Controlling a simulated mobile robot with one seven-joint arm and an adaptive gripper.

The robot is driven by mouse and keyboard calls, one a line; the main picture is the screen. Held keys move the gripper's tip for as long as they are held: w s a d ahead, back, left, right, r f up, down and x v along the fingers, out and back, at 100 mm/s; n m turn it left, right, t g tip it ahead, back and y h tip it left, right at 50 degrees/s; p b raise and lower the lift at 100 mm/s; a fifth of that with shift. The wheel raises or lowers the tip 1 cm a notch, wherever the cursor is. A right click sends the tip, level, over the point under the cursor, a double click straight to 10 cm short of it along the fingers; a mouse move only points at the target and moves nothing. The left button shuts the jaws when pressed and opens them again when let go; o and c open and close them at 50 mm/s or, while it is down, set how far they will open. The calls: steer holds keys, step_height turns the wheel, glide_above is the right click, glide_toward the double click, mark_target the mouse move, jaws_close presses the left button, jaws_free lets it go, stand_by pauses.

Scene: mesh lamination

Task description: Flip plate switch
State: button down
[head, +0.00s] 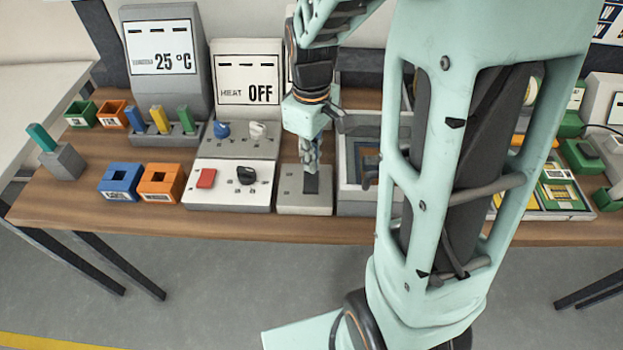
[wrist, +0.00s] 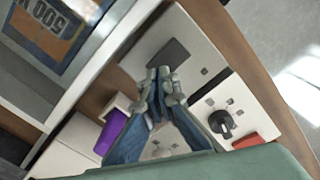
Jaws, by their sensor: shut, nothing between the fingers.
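A dark rectangular plate switch (head: 311,186) sits in a light grey panel (head: 303,208) near the front edge of the table. It also shows in the wrist view as a dark plate (wrist: 169,56) just beyond my fingertips. My gripper (head: 309,168) points down over this panel, shut and empty. In the wrist view the closed fingertips (wrist: 160,80) are beside the near end of the dark plate. I cannot tell whether they touch it. The fingers hide part of the plate in the head view.
A white panel with a red button (head: 206,178) and a black knob (head: 246,175) stands directly left. Behind it are blue and white knobs and a display reading "HEAT OFF" (head: 248,88). A framed grey box (head: 358,203) stands right. A purple block (wrist: 112,132) is near the fingers.

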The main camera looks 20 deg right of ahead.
steer(key=shift+f+b, duration=0.85)
steer(key=shift+f, duration=0.25)
stand_by(0.5)
steer(key=shift+r, duration=0.1)
steer(key=shift+r+p, duration=2.85)
steer(key=shift+r, duration=0.6)
